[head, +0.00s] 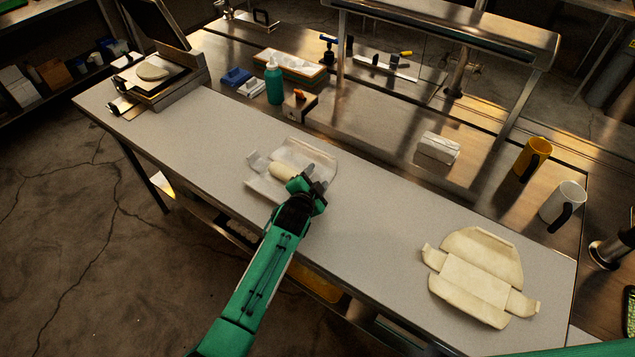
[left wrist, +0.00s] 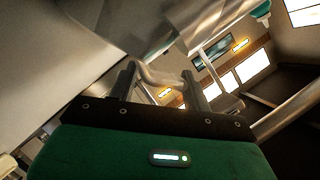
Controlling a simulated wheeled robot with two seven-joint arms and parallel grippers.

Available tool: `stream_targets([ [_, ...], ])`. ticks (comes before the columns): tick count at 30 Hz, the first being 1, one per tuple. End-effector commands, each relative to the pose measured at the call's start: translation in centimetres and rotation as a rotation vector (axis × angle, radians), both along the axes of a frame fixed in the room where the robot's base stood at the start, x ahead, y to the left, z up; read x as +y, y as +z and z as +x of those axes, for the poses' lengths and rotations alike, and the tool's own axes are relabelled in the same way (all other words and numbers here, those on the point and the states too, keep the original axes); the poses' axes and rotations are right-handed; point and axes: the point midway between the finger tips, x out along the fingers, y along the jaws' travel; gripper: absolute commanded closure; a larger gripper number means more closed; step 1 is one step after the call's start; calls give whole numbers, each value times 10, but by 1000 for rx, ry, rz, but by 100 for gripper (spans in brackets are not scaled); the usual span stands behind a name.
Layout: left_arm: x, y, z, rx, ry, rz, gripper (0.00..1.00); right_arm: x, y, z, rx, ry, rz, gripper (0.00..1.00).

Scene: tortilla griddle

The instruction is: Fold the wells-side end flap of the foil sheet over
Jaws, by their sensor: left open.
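The foil sheet (head: 318,155) lies on the pale counter left of centre in the head view, with a cream-coloured roll (head: 283,172) on it. Its left end has a small raised flap (head: 257,161). My left gripper (head: 316,184) is at the sheet's near right end and hides part of that end. In the left wrist view the fingers of my left gripper (left wrist: 158,80) stand apart, open. A pale curved edge, apparently foil (left wrist: 152,74), shows between them; I cannot tell whether it touches them. Silvery foil (left wrist: 135,25) also fills the upper middle. My right gripper is not in view.
An unfolded tan sheet (head: 474,277) lies at the counter's right end. A press (head: 160,78) stands at the far left. A green bottle (head: 273,82), a white wrapped block (head: 438,147) and two mugs (head: 532,160) stand behind. The counter between foil and tan sheet is clear.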

Motion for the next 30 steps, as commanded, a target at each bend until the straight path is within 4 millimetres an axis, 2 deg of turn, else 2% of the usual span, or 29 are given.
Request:
stream_targets([
  [1,-2,-4,5,-1,0,0,51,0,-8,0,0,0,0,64],
  [4,-3,-5,10,1,1,0,51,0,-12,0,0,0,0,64],
  [16,-5,-4,14,0,0,-1,51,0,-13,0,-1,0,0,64],
  [17,-5,-4,14,0,0,-1,53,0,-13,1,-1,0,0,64],
  [22,-5,-4,14,1,1,0,86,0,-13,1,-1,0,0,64],
  [30,-4,-4,14,1,2,0,90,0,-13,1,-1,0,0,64],
])
